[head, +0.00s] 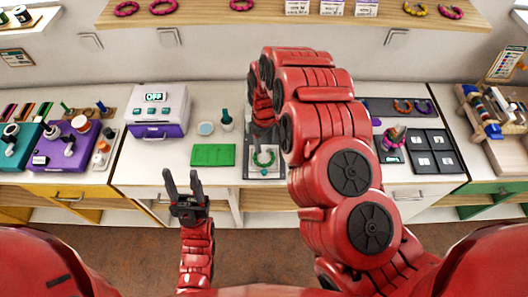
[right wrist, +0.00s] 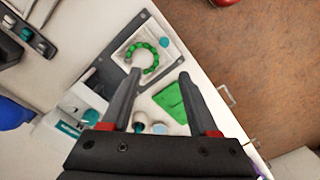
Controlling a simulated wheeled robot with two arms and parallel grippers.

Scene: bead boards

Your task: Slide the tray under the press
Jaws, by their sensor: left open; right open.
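The tray (right wrist: 125,52) is a small white square holding a ring of green beads (right wrist: 145,57) and a teal round piece. It lies on the near end of a dark grey base plate (right wrist: 120,82), and also shows in the head view (head: 254,173). A white block (right wrist: 88,98), seemingly the press, stands at the plate's far end; my right arm hides most of it in the head view. My left gripper (head: 181,176) is open and empty before the counter's front edge.
A green mat (head: 212,155) lies left of the tray, with a dish (head: 205,128) and a teal-topped bottle (head: 226,121) behind it. A purple and white box reading OFF (head: 157,122) stands further left. Dark panels (head: 420,150) lie to the right.

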